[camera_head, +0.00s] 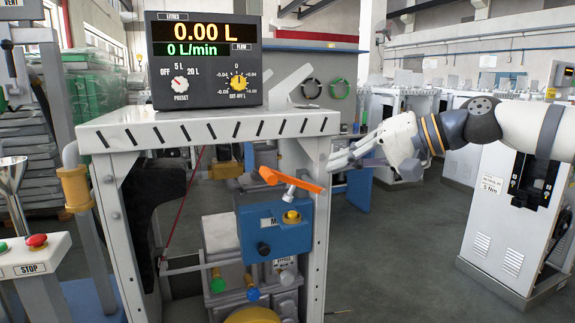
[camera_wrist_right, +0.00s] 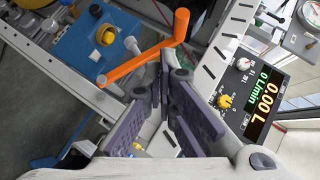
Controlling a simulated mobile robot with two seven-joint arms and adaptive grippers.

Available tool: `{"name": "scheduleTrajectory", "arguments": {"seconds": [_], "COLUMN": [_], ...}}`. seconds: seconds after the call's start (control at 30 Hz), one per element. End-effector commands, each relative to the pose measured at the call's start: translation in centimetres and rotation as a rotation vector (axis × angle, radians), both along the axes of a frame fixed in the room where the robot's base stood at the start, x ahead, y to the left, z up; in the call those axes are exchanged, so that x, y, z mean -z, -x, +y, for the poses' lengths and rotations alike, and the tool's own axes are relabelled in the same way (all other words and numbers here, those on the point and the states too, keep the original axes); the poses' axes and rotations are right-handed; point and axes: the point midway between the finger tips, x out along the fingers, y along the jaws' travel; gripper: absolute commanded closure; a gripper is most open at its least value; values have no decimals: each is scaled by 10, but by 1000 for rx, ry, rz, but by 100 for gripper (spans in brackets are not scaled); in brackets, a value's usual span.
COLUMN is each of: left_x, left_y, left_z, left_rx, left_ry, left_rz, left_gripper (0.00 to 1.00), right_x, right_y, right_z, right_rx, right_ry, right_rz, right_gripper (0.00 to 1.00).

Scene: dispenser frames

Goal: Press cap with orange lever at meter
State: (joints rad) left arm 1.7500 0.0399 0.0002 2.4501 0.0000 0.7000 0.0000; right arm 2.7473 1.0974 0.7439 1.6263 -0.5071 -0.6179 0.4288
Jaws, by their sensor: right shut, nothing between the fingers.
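The meter (camera_head: 205,58) stands on top of the metal frame, its display reading 0.00 L and 0 L/min; it also shows at the right of the wrist view (camera_wrist_right: 262,100). The orange lever (camera_head: 288,180) sticks out above a blue box (camera_head: 270,232) with a yellow cap (camera_head: 291,216). In the wrist view the orange lever (camera_wrist_right: 140,62) and yellow cap (camera_wrist_right: 106,36) are at the upper left. My right gripper (camera_head: 342,160) is shut and empty, just right of the lever, beside the frame's right post. My left gripper is not in view.
The frame's white top (camera_head: 205,118) and right post (camera_head: 312,150) stand close to my right gripper. Below the blue box are several coloured knobs and pipes. A red STOP button (camera_head: 36,240) is at the left. Open floor (camera_head: 400,250) lies to the right, before white cabinets.

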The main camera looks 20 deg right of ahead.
Motion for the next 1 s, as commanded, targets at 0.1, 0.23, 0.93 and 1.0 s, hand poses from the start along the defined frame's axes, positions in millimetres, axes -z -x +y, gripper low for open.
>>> {"name": "scheduleTrajectory", "arguments": {"seconds": [0.1, 0.23, 0.93, 1.0], "left_x": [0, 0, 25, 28], "left_y": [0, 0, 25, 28], "left_z": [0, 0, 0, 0], "left_rx": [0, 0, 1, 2], "left_ry": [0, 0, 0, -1], "left_rz": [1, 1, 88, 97], "left_gripper": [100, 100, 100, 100], "right_x": [-31, -40, -3, 2], "right_y": [6, 8, -48, -58], "right_z": [-23, -31, 22, 31], "right_rx": [22, 29, 25, 25], "right_ry": [-30, -38, -36, -36], "right_rz": [-39, -50, -37, -37], "right_gripper": [100, 100, 100, 100]}}
